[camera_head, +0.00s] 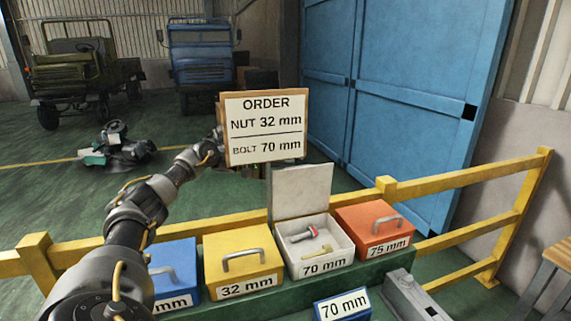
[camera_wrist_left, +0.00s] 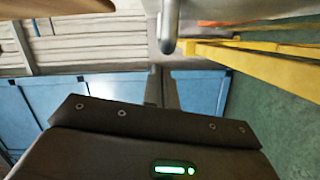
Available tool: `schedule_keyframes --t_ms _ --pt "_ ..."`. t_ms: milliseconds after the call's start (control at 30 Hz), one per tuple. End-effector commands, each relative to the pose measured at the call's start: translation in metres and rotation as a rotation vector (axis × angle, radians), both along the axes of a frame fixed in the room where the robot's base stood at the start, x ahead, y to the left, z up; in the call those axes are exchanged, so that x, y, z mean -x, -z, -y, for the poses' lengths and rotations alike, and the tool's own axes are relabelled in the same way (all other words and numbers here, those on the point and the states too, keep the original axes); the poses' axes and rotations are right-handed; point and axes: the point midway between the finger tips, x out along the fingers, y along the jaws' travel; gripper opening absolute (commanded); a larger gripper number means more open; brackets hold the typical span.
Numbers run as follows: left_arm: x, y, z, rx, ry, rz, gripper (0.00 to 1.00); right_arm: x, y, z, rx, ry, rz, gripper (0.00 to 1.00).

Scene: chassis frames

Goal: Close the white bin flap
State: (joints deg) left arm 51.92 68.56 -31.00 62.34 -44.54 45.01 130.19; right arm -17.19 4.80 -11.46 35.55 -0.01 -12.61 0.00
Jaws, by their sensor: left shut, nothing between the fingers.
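The white bin (camera_head: 341,248) stands in the row of bins in the head view, with a red-ended part and a yellowish part inside. Its white flap (camera_head: 302,190) stands up, open, at the bin's back edge. In the left wrist view, a pale panel that looks like the flap (camera_wrist_left: 240,9) lies at the top, with a grey handle (camera_wrist_left: 168,35) on it. My left gripper (camera_wrist_left: 162,85) is shut and empty, its fingers pointing toward that handle; I cannot tell whether they touch. In the head view, the order sign hides most of this gripper. My right gripper is not in view.
The order sign (camera_head: 264,130) stands before my left wrist. Blue (camera_head: 174,262), yellow (camera_head: 241,250) and orange (camera_head: 370,220) bins with shut lids flank the white bin. A yellow rail (camera_head: 470,172) runs behind them. A blue 70 mm box (camera_head: 342,304) sits in front.

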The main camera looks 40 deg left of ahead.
Motion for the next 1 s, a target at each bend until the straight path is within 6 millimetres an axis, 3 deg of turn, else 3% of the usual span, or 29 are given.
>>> schedule_keyframes --t_ms 667,900,1000 --pt "0.005 0.0 0.01 -0.005 0.0 0.005 0.0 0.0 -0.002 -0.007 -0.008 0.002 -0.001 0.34" --pt "0.004 -0.007 0.03 -0.113 0.006 0.061 0.0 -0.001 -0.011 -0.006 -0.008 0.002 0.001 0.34" --pt "0.003 -0.006 0.029 -0.116 0.003 0.063 0.0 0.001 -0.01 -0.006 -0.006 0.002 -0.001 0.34"
